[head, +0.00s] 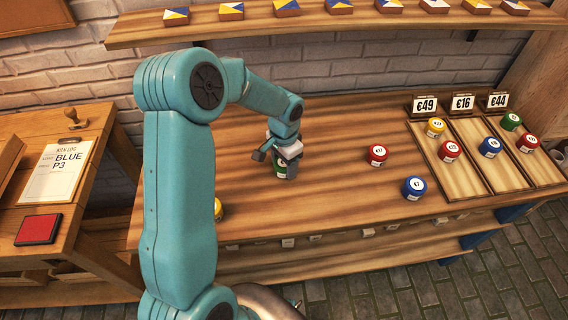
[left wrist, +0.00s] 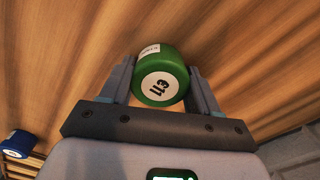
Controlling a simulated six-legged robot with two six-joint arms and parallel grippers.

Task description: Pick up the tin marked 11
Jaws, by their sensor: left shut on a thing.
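A green tin (left wrist: 165,62) with a white label marked e11 sits between the two fingers of my left gripper (left wrist: 162,88) in the left wrist view. The fingers are shut on its sides. In the head view the green tin (head: 280,170) shows partly below my left gripper (head: 283,163), over the middle of the wooden table (head: 330,200). The gripper hides much of it, and I cannot tell whether it touches the table. My right gripper is not in view.
A red tin (head: 378,154) and a blue tin (head: 414,188) stand to the right. A yellow tin (head: 218,209) is partly behind my left arm. Trays with price cards (head: 425,104) hold several tins at the right. A shelf (head: 340,24) runs along the wall. A clipboard (head: 54,172) lies on the left bench.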

